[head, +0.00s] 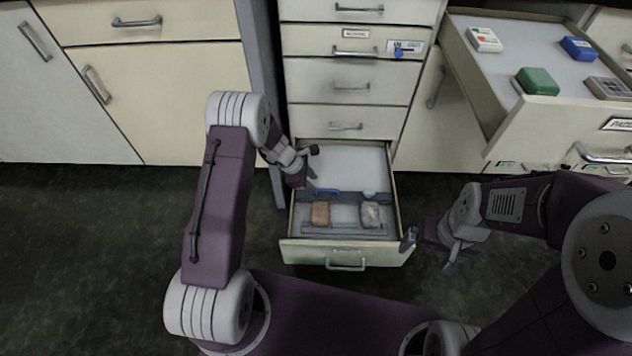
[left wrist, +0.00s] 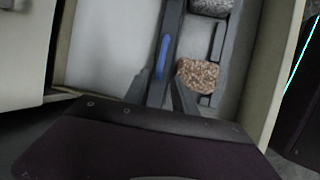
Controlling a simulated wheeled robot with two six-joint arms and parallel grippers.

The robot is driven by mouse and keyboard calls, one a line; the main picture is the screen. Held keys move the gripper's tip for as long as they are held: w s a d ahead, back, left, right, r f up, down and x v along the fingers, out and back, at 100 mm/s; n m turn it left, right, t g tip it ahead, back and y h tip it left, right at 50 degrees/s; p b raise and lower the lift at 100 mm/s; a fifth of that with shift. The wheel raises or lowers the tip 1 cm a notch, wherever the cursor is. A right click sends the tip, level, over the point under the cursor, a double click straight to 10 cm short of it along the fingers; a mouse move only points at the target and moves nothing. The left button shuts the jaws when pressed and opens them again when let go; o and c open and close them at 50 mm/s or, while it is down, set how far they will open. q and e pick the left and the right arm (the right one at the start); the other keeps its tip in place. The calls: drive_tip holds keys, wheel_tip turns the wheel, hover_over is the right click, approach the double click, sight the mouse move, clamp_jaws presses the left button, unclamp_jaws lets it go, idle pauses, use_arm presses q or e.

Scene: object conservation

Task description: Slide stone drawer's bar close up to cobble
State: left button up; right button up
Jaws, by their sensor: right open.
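The stone drawer (head: 347,247) is pulled out low in the middle. In it lie a brown speckled stone (head: 320,214) and a grey stone (head: 370,215); I cannot tell which is the cobble. A dark bar (head: 350,196) with a blue strip (head: 327,190) lies behind them. In the left wrist view the bar (left wrist: 172,30) runs beside the brown stone (left wrist: 197,75), with a small gap. My left gripper (head: 310,177) is over the bar's left part; its fingers (left wrist: 160,95) look open, apart around the bar's near end. My right gripper (head: 430,253) is open and empty, right of the drawer's front corner.
An upper right drawer (head: 510,130) is open, holding a green block (head: 537,81), a blue block (head: 578,48), a white box (head: 485,40) and a grey item (head: 608,88). The back of the stone drawer is mostly bare. Its side walls stand close to my left gripper.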

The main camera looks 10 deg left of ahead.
sight(319, 189)
use_arm(q)
drive_tip(key=p+v, duration=0.1)
drive_tip(key=v, duration=0.3)
drive_tip(key=shift+s+r, duration=0.1)
drive_tip(key=shift+r, duration=0.05)
use_arm(e)
wheel_tip(319, 189, up, 3)
drive_tip(key=shift+f, duration=0.2)
use_arm(q)
drive_tip(key=shift+c, duration=1.3)
drive_tip(key=b+x, duration=0.7)
drive_tip(key=x, duration=0.1)
drive_tip(key=shift+a, duration=0.15)
drive_tip(key=shift+d+f+b, duration=0.2)
drive_tip(key=shift+f+b, duration=0.25)
drive_tip(key=shift+f, duration=0.1)
use_arm(e)
wheel_tip(319, 189, down, 8)
drive_tip(key=shift+f, duration=0.15)
